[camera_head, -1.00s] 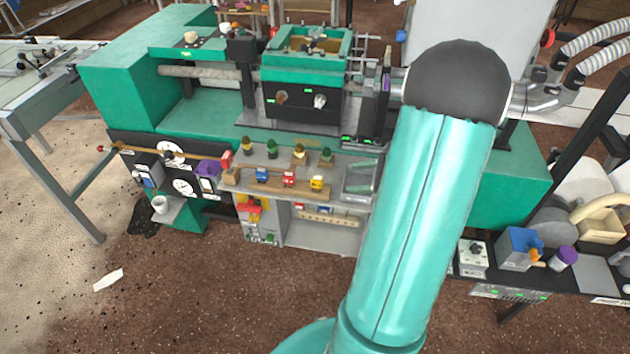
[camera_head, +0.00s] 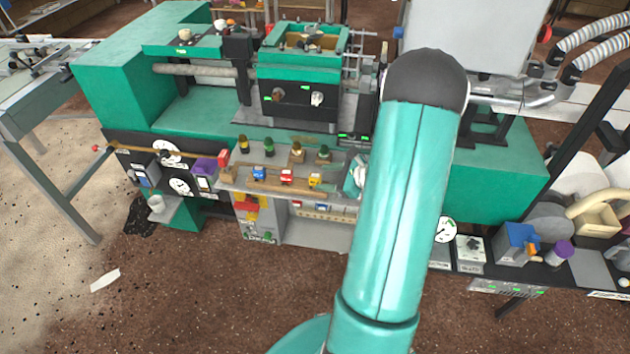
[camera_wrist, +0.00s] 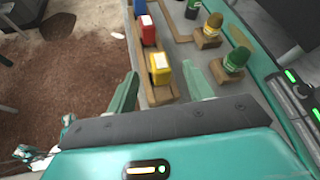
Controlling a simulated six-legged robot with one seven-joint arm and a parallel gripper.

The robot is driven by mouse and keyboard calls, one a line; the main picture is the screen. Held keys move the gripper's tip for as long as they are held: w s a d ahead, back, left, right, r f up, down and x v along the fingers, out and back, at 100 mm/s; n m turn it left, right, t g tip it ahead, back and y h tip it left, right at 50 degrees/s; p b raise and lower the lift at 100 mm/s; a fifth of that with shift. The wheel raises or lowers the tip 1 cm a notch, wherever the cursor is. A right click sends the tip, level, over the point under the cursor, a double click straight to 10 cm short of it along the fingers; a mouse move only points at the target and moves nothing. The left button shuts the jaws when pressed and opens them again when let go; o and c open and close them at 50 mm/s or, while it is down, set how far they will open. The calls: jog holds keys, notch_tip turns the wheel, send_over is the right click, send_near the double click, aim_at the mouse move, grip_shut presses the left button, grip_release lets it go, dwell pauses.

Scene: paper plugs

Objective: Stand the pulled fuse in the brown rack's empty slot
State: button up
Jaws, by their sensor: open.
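The brown rack (camera_head: 266,186) lies along the front of the grey shelf. It carries a blue block (camera_head: 259,174), a red block (camera_head: 287,176) and a yellow block (camera_head: 315,180), each with a pale face. In the wrist view the red block (camera_wrist: 147,29) and yellow block (camera_wrist: 160,68) stand upright on the rack. My gripper (camera_wrist: 162,74) is open, its teal fingers appearing either side of the yellow block; contact cannot be told. Which piece is the pulled fuse, and where the empty slot is, I cannot tell. In the head view my arm hides most of the gripper.
Behind the rack, several round-topped pieces stand on brown bases, including a green one (camera_wrist: 236,60) and a yellow one (camera_wrist: 212,27). The green machine (camera_head: 205,118) rises behind the shelf (camera_head: 229,176). Open brown floor (camera_head: 200,290) lies in front.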

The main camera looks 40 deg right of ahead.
aim_at(320, 178)
jog(key=shift+x, duration=1.1)
grip_shut()
jog(key=shift+r, duration=0.15)
jog(key=shift+r, duration=0.25)
jog(key=r, duration=0.3)
jog(key=shift+w+a+r, duration=0.1)
jog(key=shift+w+a, duration=0.05)
jog(key=shift+a, duration=0.1)
jog(key=w+a+r, duration=0.4)
jog(key=a+r, duration=0.5)
jog(key=a, duration=0.4)
jog(key=w+a, duration=0.3)
jog(key=a, duration=0.6)
jog(key=w+a+m+h, duration=0.1)
jog(key=w+a, duration=0.3)
jog(key=a, duration=0.5)
jog(key=shift+w+a+f, duration=0.2)
jog(key=shift+w+f, duration=0.05)
jog(key=shift+f, duration=0.25)
